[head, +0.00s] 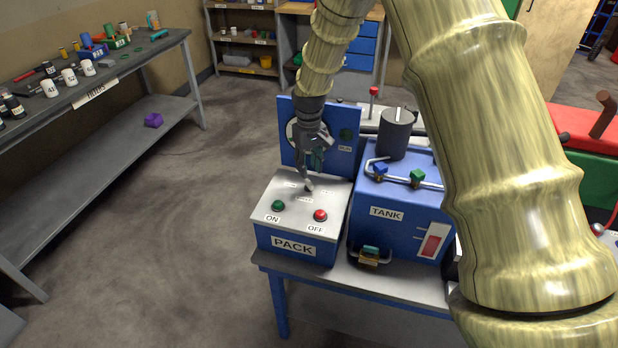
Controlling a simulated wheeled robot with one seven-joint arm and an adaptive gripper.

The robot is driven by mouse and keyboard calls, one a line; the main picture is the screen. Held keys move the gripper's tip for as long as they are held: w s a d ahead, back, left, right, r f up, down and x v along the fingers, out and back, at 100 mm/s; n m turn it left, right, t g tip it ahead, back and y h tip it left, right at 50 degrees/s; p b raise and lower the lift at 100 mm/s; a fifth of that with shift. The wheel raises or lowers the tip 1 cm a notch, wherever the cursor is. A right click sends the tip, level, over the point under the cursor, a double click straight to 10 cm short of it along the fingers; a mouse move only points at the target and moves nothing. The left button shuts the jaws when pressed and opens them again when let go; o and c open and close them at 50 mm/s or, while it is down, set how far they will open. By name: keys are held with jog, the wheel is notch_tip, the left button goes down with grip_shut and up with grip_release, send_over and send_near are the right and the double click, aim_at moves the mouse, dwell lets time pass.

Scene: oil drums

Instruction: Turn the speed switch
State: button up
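The PACK control box (295,248) is blue with a sloped grey top and stands at the left of the blue-legged table. Its top carries a green ON button (278,205) and a red OFF button (320,216). The small dark speed switch (308,188) is behind them, with a label too small to read clearly. My gripper (309,183) points down at the switch, its fingertips at or just above it. I cannot tell whether they touch it or how far apart they are. The gripper partly hides the switch and the blue back panel (345,140).
The blue TANK unit (392,232) stands close to the right, with a dark cylinder (395,132) on top and pipes with valves. My arm covers the right side. A grey workbench (95,90) with cups and tools is at the left. The floor between is clear.

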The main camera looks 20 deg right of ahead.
aim_at(309, 181)
jog(key=shift+f+p, duration=0.75)
jog(key=shift+f, duration=2.25)
jog(key=shift+c, duration=0.4)
grip_shut()
